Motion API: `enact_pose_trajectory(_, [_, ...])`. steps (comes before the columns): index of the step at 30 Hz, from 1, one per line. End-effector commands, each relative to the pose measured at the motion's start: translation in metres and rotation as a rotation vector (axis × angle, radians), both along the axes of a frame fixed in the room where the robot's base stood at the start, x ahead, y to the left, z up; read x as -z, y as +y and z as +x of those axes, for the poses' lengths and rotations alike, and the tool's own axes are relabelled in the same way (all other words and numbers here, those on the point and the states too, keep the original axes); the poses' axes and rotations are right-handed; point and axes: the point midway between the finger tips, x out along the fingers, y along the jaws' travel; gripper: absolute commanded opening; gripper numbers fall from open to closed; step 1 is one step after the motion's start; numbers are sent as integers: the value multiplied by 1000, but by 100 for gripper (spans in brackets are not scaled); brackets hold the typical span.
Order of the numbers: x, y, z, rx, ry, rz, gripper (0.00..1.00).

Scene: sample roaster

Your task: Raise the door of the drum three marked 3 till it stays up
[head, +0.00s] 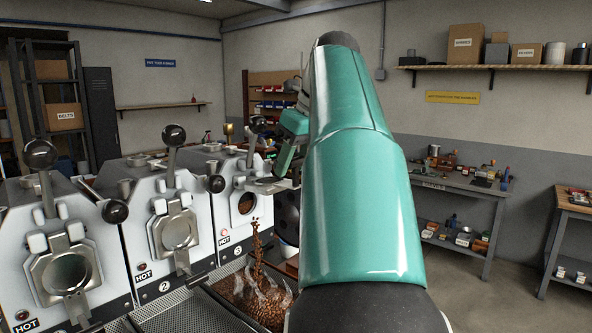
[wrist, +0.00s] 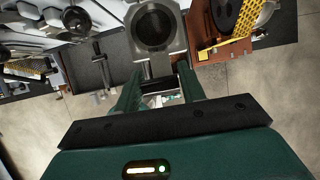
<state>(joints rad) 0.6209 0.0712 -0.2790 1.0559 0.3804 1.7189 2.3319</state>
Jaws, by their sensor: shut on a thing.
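Drum three (head: 232,178), a white roaster front marked 3, stands right of drum 2 in the head view. Its door (head: 264,186) is swung up and juts out roughly level, seen nearly edge-on. The round opening (head: 247,203) below is uncovered, and brown beans (head: 257,240) stream out of it. My gripper (head: 286,172) is at the door's outer end, partly hidden by my arm. In the wrist view, my gripper (wrist: 159,72) is shut on the tab of the door (wrist: 137,32), a metal plate with a dark round window.
Drum 2 (head: 150,210) and another drum (head: 28,240) stand to the left with doors down and HOT labels. Beans lie in the tray (head: 199,307) below. A bench (head: 455,187) stands at right; floor before it is clear.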

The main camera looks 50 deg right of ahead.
Motion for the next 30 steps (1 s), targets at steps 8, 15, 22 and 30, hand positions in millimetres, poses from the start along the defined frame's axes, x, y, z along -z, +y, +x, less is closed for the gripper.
enact_pose_trajectory(8, [-4, 1, 3, -3, -6, -1, 0])
enact_pose_trajectory(15, [-3, 1, 3, -3, -5, 0, 41])
enact_pose_trajectory(22, [-3, 0, 3, -2, -3, 0, 58])
enact_pose_trajectory(30, [-5, 2, -1, -2, -2, 0, 58])
